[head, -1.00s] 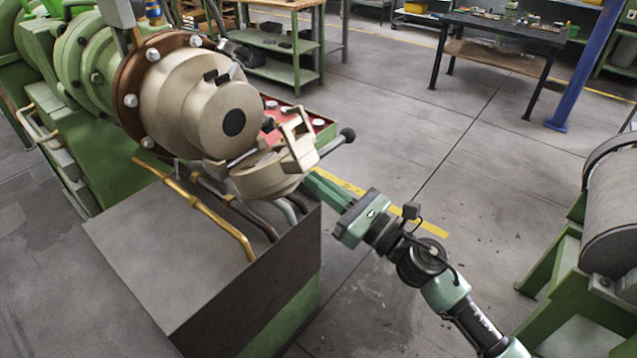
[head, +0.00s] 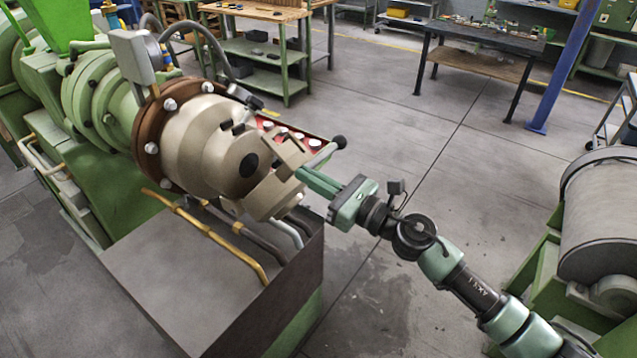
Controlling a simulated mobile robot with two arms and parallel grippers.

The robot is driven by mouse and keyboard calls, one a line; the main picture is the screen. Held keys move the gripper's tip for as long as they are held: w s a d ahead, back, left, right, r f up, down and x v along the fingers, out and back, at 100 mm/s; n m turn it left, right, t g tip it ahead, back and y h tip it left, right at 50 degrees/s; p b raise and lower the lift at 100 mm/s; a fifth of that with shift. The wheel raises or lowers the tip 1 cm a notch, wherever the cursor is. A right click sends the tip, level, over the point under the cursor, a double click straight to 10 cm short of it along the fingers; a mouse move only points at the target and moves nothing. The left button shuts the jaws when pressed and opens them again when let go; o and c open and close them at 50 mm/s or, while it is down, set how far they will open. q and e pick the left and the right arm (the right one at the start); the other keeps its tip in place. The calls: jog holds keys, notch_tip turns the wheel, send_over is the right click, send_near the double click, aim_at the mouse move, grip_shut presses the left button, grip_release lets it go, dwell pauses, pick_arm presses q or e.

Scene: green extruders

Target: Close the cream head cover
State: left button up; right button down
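The cream head cover (head: 273,196) is a thick hinged piece at the front of the cream extruder head (head: 208,140). It stands swung up near the head's front face and partly overlaps it, with the dark round center (head: 249,165) still visible beside it. My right gripper (head: 303,174) reaches in from the right. Its green fingers lie close together, look shut, and their tips are at the cover's right edge. They seem to touch it, but exact contact is hard to tell. Nothing shows held between them. My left gripper is out of view.
A red panel with white knobs (head: 298,135) and a black-knobbed lever (head: 338,142) sit behind the cover. Brass pipes (head: 220,234) run over a dark box (head: 150,275) below. A grey drum machine (head: 600,215) stands at right. The floor between is open.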

aim_at(289, 160)
jog(key=w+a+r+p, duration=0.1)
jog(key=w+a+r, duration=0.1)
jog(key=r, duration=0.1)
jog(key=w+a+r+p, duration=0.1)
jog(key=a+r, duration=0.1)
jog(key=shift+p, duration=0.3)
jog(key=w+a+r, duration=0.2)
jog(key=w+a, duration=0.2)
jog(key=a, duration=0.1)
jog(key=shift+a+r, duration=0.3)
jog(key=shift+r, duration=0.1)
jog(key=shift+d+f, duration=0.1)
dwell(0.8)
